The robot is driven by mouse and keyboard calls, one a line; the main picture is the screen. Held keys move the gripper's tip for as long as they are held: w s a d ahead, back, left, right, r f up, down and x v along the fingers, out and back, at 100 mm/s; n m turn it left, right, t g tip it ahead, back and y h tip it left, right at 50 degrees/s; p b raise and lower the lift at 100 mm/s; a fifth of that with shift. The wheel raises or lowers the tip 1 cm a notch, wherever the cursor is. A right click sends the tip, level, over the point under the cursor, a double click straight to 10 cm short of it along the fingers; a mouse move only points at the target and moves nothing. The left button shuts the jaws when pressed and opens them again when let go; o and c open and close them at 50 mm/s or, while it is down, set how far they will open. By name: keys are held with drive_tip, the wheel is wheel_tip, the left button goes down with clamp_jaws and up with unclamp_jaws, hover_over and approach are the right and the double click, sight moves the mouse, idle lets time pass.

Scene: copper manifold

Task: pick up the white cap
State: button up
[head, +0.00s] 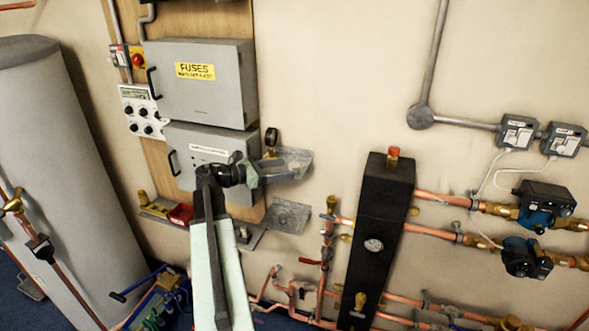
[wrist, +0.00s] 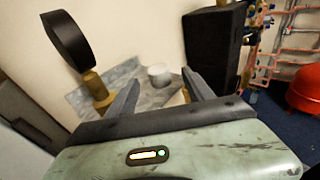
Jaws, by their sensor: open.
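The white cap (wrist: 159,75) shows in the wrist view as a small, pale, round piece on a mottled grey metal plate (wrist: 88,94). My gripper (wrist: 161,79) is open, with one finger to each side of the cap in the picture. The cap appears beyond the fingertips, and I see no contact. In the head view my gripper (head: 268,170) is in front of the wall beside the lower grey box. I cannot make out the cap there; the gripper or metalwork may hide it.
A gauge (wrist: 68,42) on a brass stem stands close left of my gripper; the gauge also shows in the head view (head: 271,137). A tall black unit (wrist: 215,45) stands to the right, with copper pipes beyond. The lower grey box (head: 208,150) is close left in the head view.

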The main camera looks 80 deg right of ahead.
sight(294, 164)
drive_tip(key=x, duration=0.5)
drive_tip(key=shift+b, duration=0.35)
drive_tip(key=c, duration=1.3)
drive_tip(key=shift+r, duration=0.2)
wheel_tip(294, 164, up, 18)
drive_tip(key=p, duration=1.8)
drive_tip(key=shift+f, duration=0.1)
drive_tip(key=shift+s, duration=0.1)
